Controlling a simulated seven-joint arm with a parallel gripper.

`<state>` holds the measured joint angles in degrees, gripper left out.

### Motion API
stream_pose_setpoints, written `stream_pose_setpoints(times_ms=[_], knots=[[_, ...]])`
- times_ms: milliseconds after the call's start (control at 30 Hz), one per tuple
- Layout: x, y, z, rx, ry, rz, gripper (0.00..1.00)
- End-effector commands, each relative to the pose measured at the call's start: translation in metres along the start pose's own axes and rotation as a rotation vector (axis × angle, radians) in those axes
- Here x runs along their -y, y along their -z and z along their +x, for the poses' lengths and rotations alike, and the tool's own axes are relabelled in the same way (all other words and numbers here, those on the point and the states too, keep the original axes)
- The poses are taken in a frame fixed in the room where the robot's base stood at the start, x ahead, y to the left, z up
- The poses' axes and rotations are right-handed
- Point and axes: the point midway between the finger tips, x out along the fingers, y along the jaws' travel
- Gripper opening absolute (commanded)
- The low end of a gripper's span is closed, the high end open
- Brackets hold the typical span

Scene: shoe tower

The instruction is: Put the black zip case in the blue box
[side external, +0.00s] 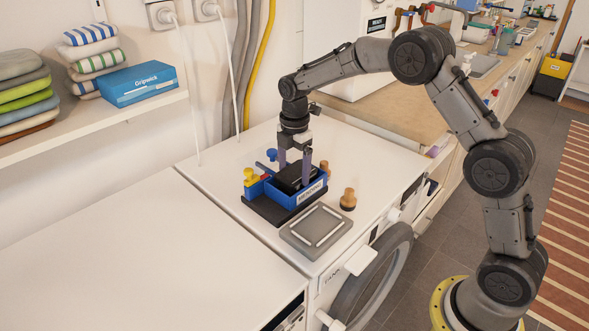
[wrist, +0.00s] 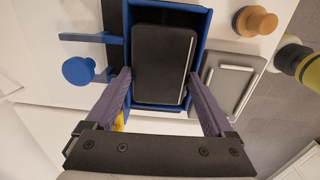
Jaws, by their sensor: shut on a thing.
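The black zip case (side external: 291,178) is a flat dark block with a light zip line along one edge. It lies between the fingers of my gripper (side external: 295,177), which is shut on it. The blue box (side external: 311,192), with a white label on its front, is around and below the case. In the wrist view, the case (wrist: 161,62) sits within the outline of the blue box (wrist: 168,11), with the gripper fingers (wrist: 160,78) at its two sides. The case's top shows near the rim; I cannot tell whether its underside touches the box floor.
The box stands on a dark base with a blue-and-yellow part (side external: 252,183) at its left. A grey tray (side external: 316,231) lies in front, and a wooden knob (side external: 348,199) stands to the right. A blue knob (wrist: 78,70) is beside the box. The white top at left is clear.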

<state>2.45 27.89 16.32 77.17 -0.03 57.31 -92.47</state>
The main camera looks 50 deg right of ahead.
Motion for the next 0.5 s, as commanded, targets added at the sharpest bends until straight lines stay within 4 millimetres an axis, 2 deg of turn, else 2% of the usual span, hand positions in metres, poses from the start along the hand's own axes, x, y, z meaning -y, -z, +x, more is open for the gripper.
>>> stream_pose_setpoints(times_ms=[33, 100, 333, 500], knots=[[0.008, 0.000, 0.047, -0.002, 0.035, 0.000, 0.93], [0.008, 0.000, 0.047, -0.002, 0.035, 0.000, 1.00], [0.007, 0.000, 0.043, -0.002, 0.033, 0.000, 1.00], [0.006, 0.000, 0.020, -0.001, 0.030, 0.000, 1.00]])
